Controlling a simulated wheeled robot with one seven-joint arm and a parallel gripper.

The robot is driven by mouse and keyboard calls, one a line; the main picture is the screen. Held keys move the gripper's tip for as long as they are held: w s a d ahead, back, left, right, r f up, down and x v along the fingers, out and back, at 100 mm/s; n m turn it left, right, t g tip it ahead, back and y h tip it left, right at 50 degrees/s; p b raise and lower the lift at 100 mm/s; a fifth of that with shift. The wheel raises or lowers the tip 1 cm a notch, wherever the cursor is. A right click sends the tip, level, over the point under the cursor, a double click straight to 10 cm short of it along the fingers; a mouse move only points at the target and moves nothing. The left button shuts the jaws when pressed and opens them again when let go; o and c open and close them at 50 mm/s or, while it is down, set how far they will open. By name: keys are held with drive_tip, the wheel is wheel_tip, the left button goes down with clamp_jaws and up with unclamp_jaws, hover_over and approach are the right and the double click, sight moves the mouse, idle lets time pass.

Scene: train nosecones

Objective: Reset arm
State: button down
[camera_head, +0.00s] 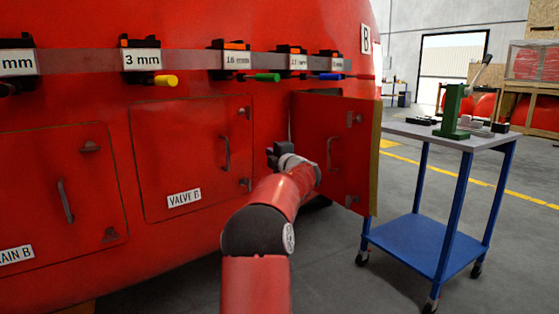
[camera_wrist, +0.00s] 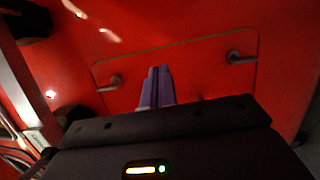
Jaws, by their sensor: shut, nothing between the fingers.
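My arm reaches forward from the bottom of the head view toward the red nosecone (camera_head: 190,110). My gripper (camera_head: 272,152) is at the arm's far end, in front of the gap beside an open red door (camera_head: 345,120). In the wrist view the two narrow fingers of my gripper (camera_wrist: 157,72) lie together, shut with nothing between them. Beyond them is a red panel (camera_wrist: 185,65) with a dark fitting on each side. I cannot tell which panel this is. Part of the open door's handle (camera_head: 331,153) shows close to my wrist.
A closed VALVE B door (camera_head: 190,150) is left of my arm. Tools with yellow (camera_head: 166,80), green (camera_head: 267,78) and blue (camera_head: 331,76) handles hang on a rail above. A blue cart (camera_head: 420,245) with a green press (camera_head: 453,112) stands right. Floor between is clear.

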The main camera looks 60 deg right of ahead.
drive_tip(key=shift+s+a, duration=0.25)
drive_tip(key=shift+s, duration=0.55)
drive_tip(key=shift+s+a, duration=0.2)
drive_tip(key=shift+s, duration=0.55)
